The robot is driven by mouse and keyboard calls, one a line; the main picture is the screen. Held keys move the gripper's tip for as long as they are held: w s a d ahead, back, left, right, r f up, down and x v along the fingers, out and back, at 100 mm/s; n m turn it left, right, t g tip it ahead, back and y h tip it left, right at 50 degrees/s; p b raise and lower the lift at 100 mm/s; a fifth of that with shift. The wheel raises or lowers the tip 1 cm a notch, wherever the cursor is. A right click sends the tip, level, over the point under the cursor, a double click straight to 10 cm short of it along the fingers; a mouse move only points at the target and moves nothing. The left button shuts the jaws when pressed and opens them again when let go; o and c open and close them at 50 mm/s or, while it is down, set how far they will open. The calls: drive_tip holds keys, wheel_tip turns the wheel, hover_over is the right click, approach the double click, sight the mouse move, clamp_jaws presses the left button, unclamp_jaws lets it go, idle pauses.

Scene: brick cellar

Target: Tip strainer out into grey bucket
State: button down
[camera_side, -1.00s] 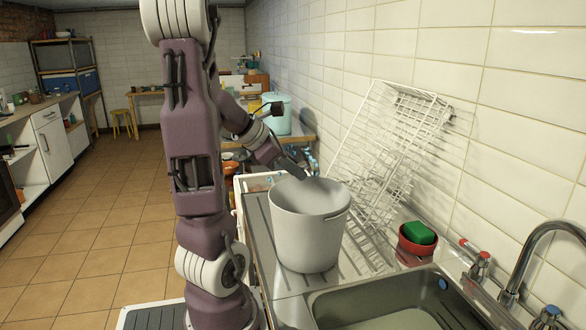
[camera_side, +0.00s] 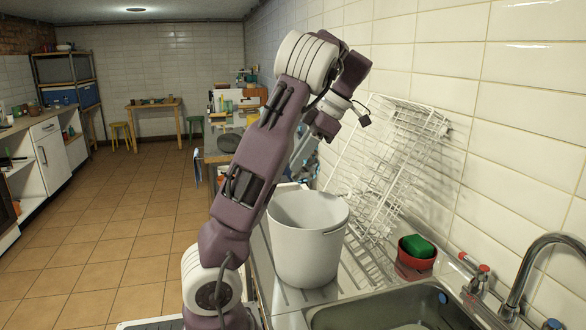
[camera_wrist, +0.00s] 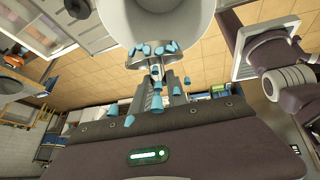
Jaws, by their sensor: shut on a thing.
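The grey bucket (camera_side: 300,245), pale and open at the top, stands upright on the draining board. Its pale inside also shows at the top of the wrist view (camera_wrist: 155,18). My gripper (camera_wrist: 158,88) is shut on the strainer (camera_wrist: 142,58), a grey shape at the bucket's edge in that view. Several small light blue pieces (camera_wrist: 157,48) show on the strainer and around my fingers; some look loose in the air. In the side view my gripper (camera_side: 304,152) points down behind the bucket's far rim, and the strainer there is hard to make out.
A white wire rack (camera_side: 395,150) leans on the tiled wall right of the bucket. A red pot (camera_side: 415,266) with a green sponge (camera_side: 418,246) stands between the rack and the sink (camera_side: 385,312). The tap (camera_side: 525,275) rises at the right.

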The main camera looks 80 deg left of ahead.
sight(310, 164)
drive_tip(key=w+r+g, duration=0.1)
drive_tip(key=g, duration=0.1)
drive_tip(key=w+r+g, duration=0.1)
drive_tip(key=g, duration=0.3)
drive_tip(key=shift+w+r+m+y, duration=0.3)
drive_tip(key=shift+w+r+m, duration=0.1)
drive_tip(key=shift+s, duration=0.2)
drive_tip(key=shift+w+r+g, duration=0.3)
drive_tip(key=shift+r+g, duration=0.05)
drive_tip(key=shift+g, duration=0.05)
